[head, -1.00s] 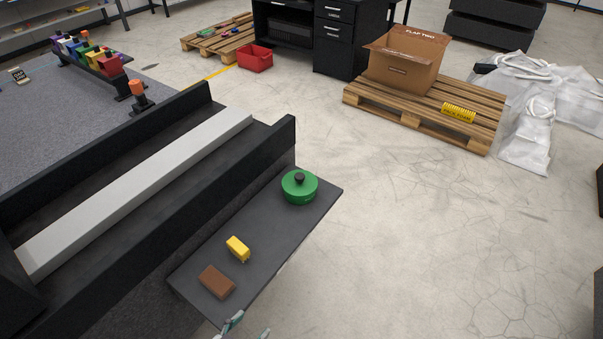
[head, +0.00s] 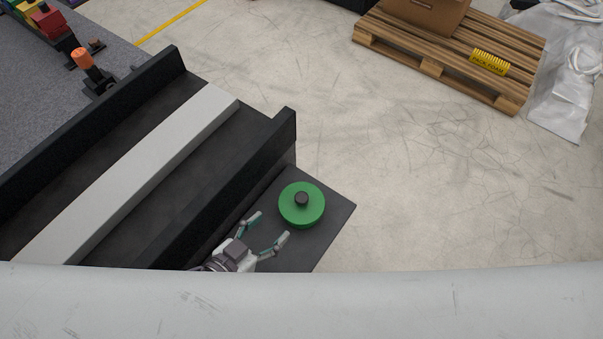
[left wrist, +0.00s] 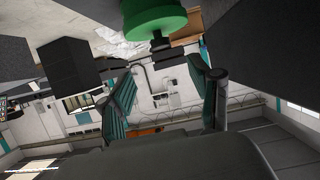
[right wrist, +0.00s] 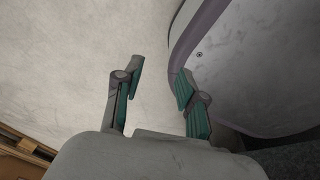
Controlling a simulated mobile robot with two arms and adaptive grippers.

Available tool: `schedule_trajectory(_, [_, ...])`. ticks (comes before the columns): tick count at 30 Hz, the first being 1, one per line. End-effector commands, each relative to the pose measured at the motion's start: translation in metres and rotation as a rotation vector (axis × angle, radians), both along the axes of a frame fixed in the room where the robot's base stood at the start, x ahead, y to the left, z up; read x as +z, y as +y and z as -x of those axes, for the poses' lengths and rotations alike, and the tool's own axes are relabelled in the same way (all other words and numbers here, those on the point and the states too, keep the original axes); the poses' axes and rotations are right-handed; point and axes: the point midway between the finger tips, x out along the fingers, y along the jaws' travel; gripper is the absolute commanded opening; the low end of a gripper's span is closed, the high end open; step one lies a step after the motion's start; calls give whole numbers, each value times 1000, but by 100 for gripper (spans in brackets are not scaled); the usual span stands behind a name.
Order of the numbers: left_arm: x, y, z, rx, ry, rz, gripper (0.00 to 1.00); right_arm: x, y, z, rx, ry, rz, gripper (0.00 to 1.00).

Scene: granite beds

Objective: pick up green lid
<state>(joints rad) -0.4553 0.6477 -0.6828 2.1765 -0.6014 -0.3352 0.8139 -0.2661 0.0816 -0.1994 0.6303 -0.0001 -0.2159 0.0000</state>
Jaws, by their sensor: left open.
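In the left wrist view the lid (left wrist: 152,16) shows at the top, beyond the open fingers (left wrist: 168,88). My right gripper (right wrist: 160,85) shows in the right wrist view, open, with nothing between its fingers.
A black rail (head: 230,185) with a raised end runs along the shelf's left side. A pale bar (head: 130,172) lies beyond it. A pale band, seemingly my own body, covers the bottom of the head view. A pallet (head: 450,60) stands on open floor at the back right.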

Motion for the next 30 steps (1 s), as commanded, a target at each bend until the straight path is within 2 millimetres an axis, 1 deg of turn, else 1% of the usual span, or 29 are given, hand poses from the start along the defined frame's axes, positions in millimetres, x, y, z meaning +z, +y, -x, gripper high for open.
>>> schedule_trajectory(2, [-1, -4, -6, 1, -3, 1, 63, 0, 0, 13, 0, 17, 1, 40])
schedule_trajectory(6, [-10, -18, -27, 0, -6, 2, 63, 2, -1, 40, -1, 58, 3, 40])
schedule_trajectory(10, [-20, -32, -46, 0, -5, 0, 63, 3, -1, 55, -1, 80, 4, 40])
schedule_trajectory(14, [-29, -42, -58, 1, -2, 1, 63, 3, -1, 52, -1, 75, 3, 40])
schedule_trajectory(19, [-33, -47, -67, 1, -2, 0, 63, 5, 1, 29, -1, 41, 0, 40])
schedule_trajectory(21, [-35, -51, -73, 0, -3, -1, 63, 7, 2, 23, -1, 30, -2, 40])
schedule_trajectory(23, [-37, -55, -81, 0, -4, -1, 63, 9, 2, 21, -1, 28, -2, 40])
schedule_trajectory(27, [-47, -66, -97, 1, -2, 0, 63, 10, 2, 25, -1, 34, -2, 40])
schedule_trajectory(30, [-51, -71, -103, -1, -2, -1, 63, 9, 2, 30, -1, 41, -1, 40])
